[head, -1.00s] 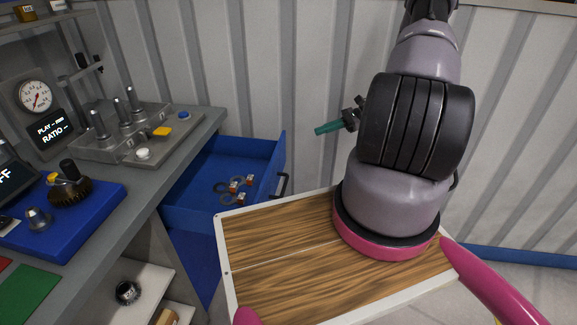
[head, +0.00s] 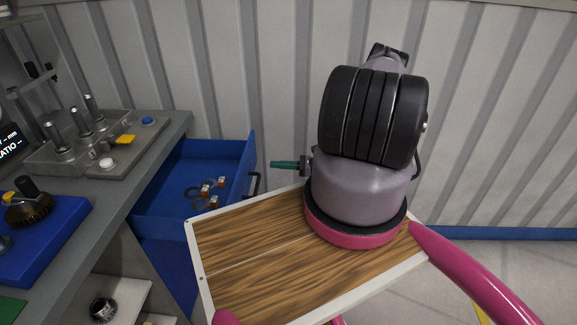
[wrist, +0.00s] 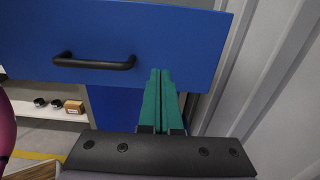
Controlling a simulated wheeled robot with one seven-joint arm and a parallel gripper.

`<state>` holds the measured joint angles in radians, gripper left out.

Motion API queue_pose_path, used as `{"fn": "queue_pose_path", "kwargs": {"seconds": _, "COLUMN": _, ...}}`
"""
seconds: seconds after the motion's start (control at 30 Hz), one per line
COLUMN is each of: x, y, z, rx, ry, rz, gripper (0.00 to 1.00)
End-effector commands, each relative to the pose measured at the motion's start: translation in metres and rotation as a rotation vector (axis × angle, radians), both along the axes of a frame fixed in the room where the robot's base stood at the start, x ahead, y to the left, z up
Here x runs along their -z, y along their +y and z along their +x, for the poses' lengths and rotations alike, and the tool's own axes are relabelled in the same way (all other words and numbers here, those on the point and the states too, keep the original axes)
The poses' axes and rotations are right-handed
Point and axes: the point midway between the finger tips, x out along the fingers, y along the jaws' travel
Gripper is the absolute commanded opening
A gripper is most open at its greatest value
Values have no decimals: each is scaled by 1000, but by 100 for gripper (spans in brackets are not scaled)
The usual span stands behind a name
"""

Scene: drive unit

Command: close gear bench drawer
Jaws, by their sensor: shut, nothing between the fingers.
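The blue gear bench drawer (head: 190,205) stands pulled out from the grey bench in the head view, with several rings and small tagged parts inside. Its black handle (head: 254,184) is on the front panel, which fills the top of the wrist view (wrist: 180,35). My gripper (head: 272,164) has teal fingers held together with nothing between them. It is to the right of the drawer front and points left toward it. In the wrist view the fingertips (wrist: 160,72) overlap the panel's lower edge, right of the handle. I cannot tell whether they touch it.
The grey bench top (head: 125,178) holds a lever panel (head: 85,140) and a blue tray (head: 45,235). Below are white shelves (head: 115,300) with small parts. My wood-topped base is close to the drawer. A corrugated wall (head: 480,100) stands behind.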

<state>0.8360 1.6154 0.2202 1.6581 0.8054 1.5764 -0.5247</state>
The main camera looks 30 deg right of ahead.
Motion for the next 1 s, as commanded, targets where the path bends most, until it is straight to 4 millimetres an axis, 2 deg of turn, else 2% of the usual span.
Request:
{"fn": "queue_pose_path", "kwargs": {"seconds": 0.03, "x": 0, "y": 11, "z": 5, "rx": -5, "ry": 0, "rz": 0, "gripper": 0}}
{"fn": "queue_pose_path", "kwargs": {"seconds": 0.2, "x": 0, "y": 38, "z": 21, "rx": -4, "ry": -1, "rz": -1, "gripper": 0}}
{"fn": "queue_pose_path", "kwargs": {"seconds": 0.4, "x": 0, "y": 56, "z": 32, "rx": -1, "ry": 0, "rz": -1, "gripper": 0}}
{"fn": "queue_pose_path", "kwargs": {"seconds": 1.0, "x": 0, "y": 61, "z": 35, "rx": -1, "ry": 0, "rz": -1, "gripper": 0}}
